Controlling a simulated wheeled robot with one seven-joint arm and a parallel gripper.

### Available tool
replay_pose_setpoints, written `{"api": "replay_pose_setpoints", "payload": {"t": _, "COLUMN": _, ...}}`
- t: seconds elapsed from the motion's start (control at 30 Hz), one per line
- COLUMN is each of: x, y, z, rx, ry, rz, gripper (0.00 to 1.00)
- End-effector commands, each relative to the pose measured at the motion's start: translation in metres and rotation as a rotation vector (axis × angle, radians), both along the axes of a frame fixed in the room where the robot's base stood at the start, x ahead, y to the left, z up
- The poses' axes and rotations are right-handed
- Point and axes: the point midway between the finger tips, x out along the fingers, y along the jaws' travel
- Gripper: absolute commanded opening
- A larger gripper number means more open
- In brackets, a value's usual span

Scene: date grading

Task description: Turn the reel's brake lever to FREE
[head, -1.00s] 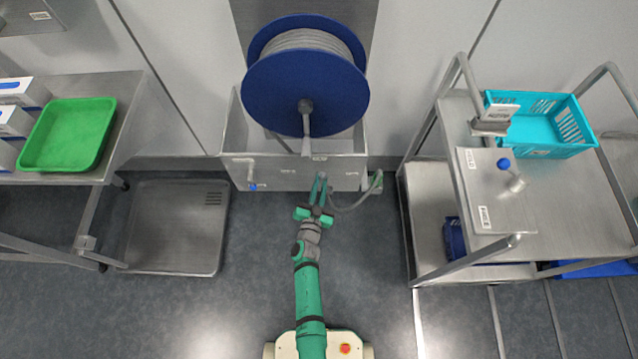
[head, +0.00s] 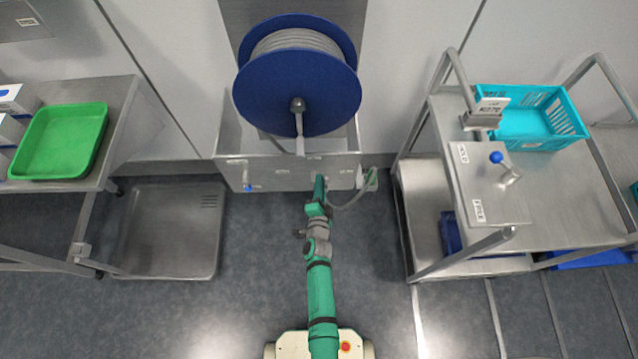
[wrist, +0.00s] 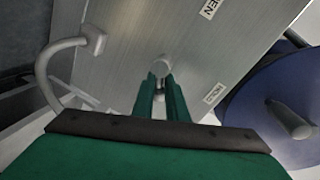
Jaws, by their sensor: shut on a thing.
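The reel (head: 295,95) has blue flanges and stands over a steel trough (head: 275,176). Its hub with a grey crank shows in the wrist view (wrist: 290,122). My gripper (head: 320,182) is at the trough's front panel, right of centre. In the wrist view its green fingers (wrist: 161,88) are shut on a small grey round-ended handle (wrist: 160,66) on that panel. I cannot tell for sure whether this is the brake lever. A separate blue-knobbed lever (head: 248,186) is on the panel's left part.
A grey hose (wrist: 55,62) leaves the panel close to my gripper. A steel cart (head: 565,195) at right carries a turquoise basket (head: 530,140) and a plate with another blue-knobbed lever (head: 497,158). A table at left holds a green tray (head: 60,170).

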Motion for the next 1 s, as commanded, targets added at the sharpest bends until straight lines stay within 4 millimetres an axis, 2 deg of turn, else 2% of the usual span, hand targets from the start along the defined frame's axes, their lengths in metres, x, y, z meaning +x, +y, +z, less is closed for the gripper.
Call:
{"api": "replay_pose_setpoints", "payload": {"t": 0.03, "x": 0.003, "y": -0.007, "z": 0.005, "rx": 0.029, "ry": -0.013, "rz": -0.011, "gripper": 0.0}}
{"api": "replay_pose_setpoints", "payload": {"t": 0.5, "x": 0.002, "y": -0.009, "z": -0.003, "rx": 0.296, "ry": -0.011, "rz": -0.009, "gripper": 0.0}}
{"api": "replay_pose_setpoints", "payload": {"t": 1.0, "x": 0.001, "y": -0.011, "z": -0.008, "rx": 0.385, "ry": -0.005, "rz": -0.014, "gripper": 0.0}}
